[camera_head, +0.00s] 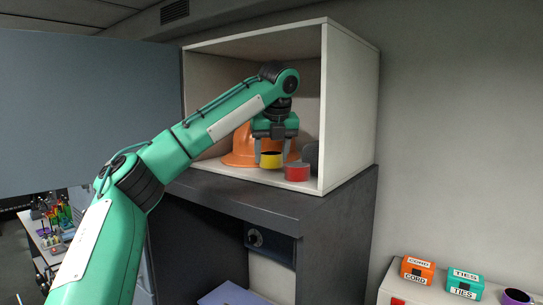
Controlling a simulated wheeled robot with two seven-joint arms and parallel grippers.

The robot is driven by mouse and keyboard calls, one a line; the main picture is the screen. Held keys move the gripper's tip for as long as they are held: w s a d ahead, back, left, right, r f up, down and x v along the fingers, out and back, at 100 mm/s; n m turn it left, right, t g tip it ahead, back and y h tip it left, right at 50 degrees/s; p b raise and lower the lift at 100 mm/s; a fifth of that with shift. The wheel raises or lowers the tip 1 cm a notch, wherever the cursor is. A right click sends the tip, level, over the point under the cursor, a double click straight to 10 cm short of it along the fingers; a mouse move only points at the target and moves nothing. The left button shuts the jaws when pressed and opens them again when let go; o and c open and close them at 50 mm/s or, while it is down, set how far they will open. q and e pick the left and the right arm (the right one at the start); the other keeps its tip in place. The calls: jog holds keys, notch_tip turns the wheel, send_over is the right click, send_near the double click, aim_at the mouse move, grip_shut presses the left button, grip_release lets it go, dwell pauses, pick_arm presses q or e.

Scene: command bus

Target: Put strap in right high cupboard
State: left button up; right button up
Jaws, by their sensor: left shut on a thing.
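The high cupboard (350,110) is an open white box on top of a dark cabinet. My left arm reaches into it from the left. My left gripper (272,155) points down inside, shut on a yellow round piece with a dark top, which looks like the rolled strap (270,161). The strap is just above or on the cupboard floor; I cannot tell which. A red round roll (298,173) stands close to its right. An orange helmet (240,150) sits behind the gripper, partly hidden by it. My right gripper is not in view.
A large grey-blue panel (90,110), apparently the open door, stands left of the cupboard. A dark flat piece (311,153) leans by the right inner wall. An orange CORD box (417,270) and a green TIES box (465,282) sit at the lower right.

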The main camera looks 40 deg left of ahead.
pick_arm(q)
jog(key=shift+a+f, duration=0.1)
jog(key=shift+f, duration=0.6)
jog(key=shift+w, duration=0.1)
jog(key=shift+f, duration=0.15)
jog(key=o, duration=1)
jog(key=shift+v, duration=4)
jog(key=shift+f, duration=0.1)
